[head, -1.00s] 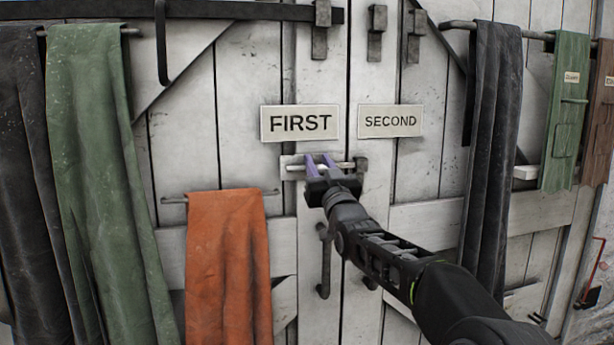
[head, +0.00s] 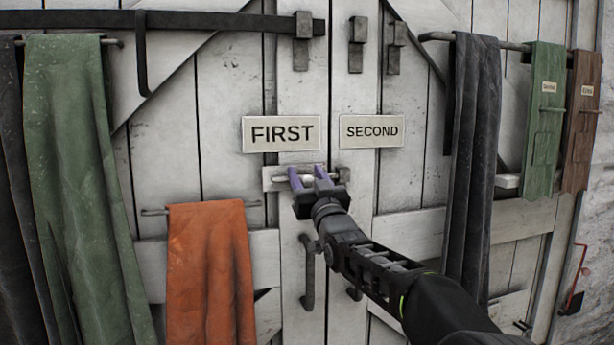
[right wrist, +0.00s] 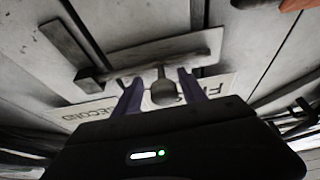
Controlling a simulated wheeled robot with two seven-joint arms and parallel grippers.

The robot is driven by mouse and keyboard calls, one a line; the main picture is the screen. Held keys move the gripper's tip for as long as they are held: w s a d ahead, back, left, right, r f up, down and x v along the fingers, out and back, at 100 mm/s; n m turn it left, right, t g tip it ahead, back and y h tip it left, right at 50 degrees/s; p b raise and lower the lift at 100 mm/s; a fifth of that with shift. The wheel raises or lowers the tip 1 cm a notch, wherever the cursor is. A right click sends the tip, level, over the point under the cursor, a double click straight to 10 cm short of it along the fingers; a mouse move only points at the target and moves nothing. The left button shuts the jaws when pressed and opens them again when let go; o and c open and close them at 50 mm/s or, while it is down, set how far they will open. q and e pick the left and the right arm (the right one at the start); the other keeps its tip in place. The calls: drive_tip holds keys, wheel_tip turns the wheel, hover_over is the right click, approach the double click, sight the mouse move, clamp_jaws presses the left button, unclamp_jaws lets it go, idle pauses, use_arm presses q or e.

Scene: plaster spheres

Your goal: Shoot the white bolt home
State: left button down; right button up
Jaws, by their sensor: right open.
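The bolt (head: 280,179) lies level on a pale backplate (head: 269,186) on the white door, just under the FIRST sign. Its round knob (right wrist: 163,91) sits between the two purple fingers of my right gripper (head: 309,179) in the right wrist view. My right gripper (right wrist: 160,88) is open around the knob, with a gap showing beside it. The dark keeper block (head: 343,175) stands to the right of the bolt in the head view. It also shows at the left in the right wrist view (right wrist: 89,81). I cannot tell whether the rod's tip is inside it. My left gripper is out of view.
The FIRST sign (head: 281,133) and SECOND sign (head: 371,131) are just above. An orange cloth (head: 207,275) hangs on a rail at lower left, a green cloth (head: 75,170) farther left. A dark cloth (head: 474,150) hangs at right. A door handle (head: 308,272) is below the bolt.

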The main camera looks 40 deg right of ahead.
drive_tip(key=b+v, duration=0.2)
drive_tip(key=v, duration=0.5)
drive_tip(key=shift+s+f, duration=0.1)
drive_tip(key=shift+s, duration=0.1)
